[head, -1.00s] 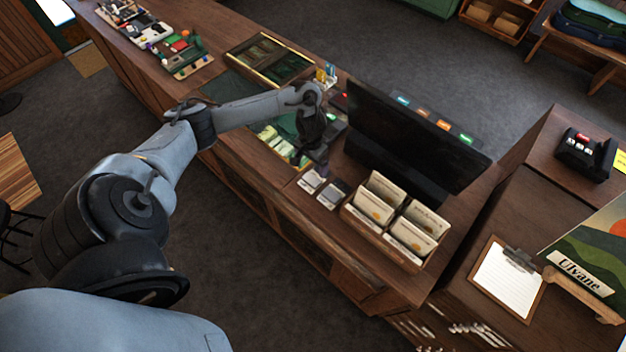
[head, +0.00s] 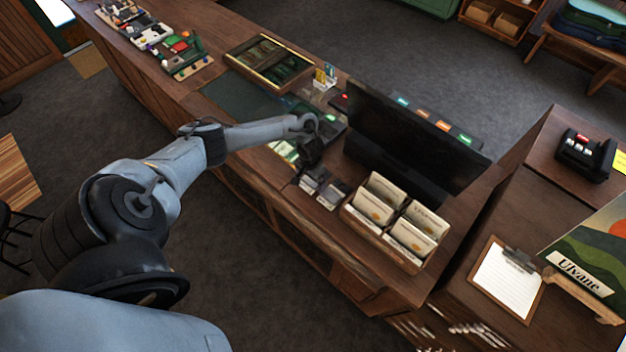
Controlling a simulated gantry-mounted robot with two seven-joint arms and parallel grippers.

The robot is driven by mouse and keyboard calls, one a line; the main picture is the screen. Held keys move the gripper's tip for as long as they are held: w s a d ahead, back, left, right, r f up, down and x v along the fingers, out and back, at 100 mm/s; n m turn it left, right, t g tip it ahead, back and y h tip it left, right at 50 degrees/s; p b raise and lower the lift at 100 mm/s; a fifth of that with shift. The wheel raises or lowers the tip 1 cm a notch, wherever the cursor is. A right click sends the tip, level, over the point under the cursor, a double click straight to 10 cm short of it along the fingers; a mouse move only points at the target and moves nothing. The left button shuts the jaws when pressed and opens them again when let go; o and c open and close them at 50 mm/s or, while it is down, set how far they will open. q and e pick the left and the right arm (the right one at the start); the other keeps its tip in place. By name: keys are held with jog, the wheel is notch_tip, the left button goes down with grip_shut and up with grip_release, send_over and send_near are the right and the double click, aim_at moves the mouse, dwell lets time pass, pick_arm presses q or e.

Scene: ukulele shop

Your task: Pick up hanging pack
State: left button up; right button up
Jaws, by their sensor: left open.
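Two small flat grey-and-white packs lie side by side on the counter in the head view, a left one (head: 312,182) and a right one (head: 332,194). I cannot tell for sure whether one of them is the hanging pack. My left gripper (head: 303,174) points down from its dark wrist, close above or beside the left pack, and partly covers it. It is open, and I see nothing held in it. Whether it touches the pack is too small to tell. My right gripper is not in view.
A black monitor (head: 415,140) stands right behind the packs. A wooden box (head: 385,240) of upright cream packets is to their right. A glass-topped display section (head: 240,95) is set in the counter on the left. A clipboard (head: 507,280) lies far right.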

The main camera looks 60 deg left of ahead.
pick_arm(q)
jog(key=c, duration=1.1)
jog(key=shift+r, duration=0.1)
jog(key=shift+r, duration=0.4)
notch_tip(320, 180, up, 4)
jog(key=shift+w+d+f, duration=0.1)
jog(key=shift+d+f, duration=0.05)
jog(key=shift+f, duration=0.1)
jog(key=d+r, duration=0.1)
jog(key=d, duration=0.1)
jog(key=w+d+r, duration=0.1)
jog(key=d, duration=0.1)
jog(key=w+d+r, duration=0.1)
jog(key=d+r, duration=0.1)
jog(key=shift+d, duration=0.35)
jog(key=shift+w+d+r+p, duration=0.2)
jog(key=shift+d+r+p, duration=0.25)
jog(key=shift+d, duration=0.25)
jog(key=shift+w+d+r+p, duration=0.15)
jog(key=shift+d+r+p, duration=0.2)
jog(key=shift+d, duration=0.35)
jog(key=shift+w+d+r+p, duration=0.2)
jog(key=shift+d+r+p, duration=0.15)
jog(key=shift+d+r, duration=0.25)
